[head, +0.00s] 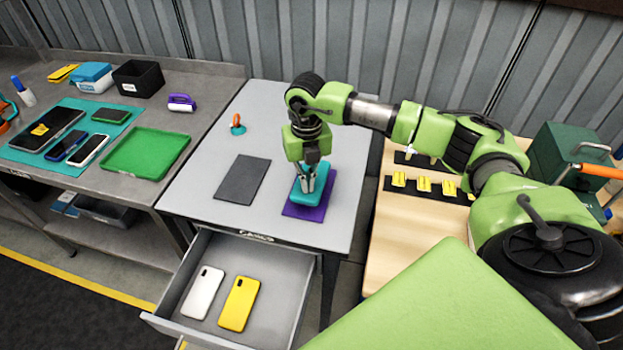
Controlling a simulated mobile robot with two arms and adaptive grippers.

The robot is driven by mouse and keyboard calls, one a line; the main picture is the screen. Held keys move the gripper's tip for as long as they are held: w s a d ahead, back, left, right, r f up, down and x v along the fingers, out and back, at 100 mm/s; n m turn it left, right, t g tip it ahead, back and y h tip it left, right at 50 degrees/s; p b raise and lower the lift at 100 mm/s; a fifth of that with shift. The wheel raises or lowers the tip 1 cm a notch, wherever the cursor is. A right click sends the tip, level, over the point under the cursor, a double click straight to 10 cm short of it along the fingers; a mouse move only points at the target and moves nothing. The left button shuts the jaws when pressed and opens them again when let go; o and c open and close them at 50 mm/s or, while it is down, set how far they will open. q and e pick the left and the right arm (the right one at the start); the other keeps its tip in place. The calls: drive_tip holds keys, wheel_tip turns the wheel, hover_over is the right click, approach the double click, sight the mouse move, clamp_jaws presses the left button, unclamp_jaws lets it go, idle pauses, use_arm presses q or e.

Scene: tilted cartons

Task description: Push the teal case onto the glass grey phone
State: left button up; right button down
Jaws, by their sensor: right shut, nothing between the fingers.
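The teal case (299,196) lies on a purple mat (303,212) on the grey table. My right gripper (307,188) points down onto it, its fingers shut with nothing between them. The fingertips appear to touch or hover just above the teal case; I cannot tell which. The glass grey phone cannot be made out on the mat; it may be hidden under the case and gripper. My left gripper is not in view.
A dark grey mat (242,180) lies left of the purple mat. An open drawer (269,282) below holds a white case (203,291) and a yellow case (239,303). A left bench carries a green tray (146,153) and several phones. A teal-orange tool (237,124) stands behind.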

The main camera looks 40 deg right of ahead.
drive_tip(key=shift+s+f, duration=0.15)
drive_tip(key=shift+f, duration=0.05)
wheel_tip(320, 180, up, 8)
drive_tip(key=p, duration=0.5)
drive_tip(key=shift+w, duration=0.2)
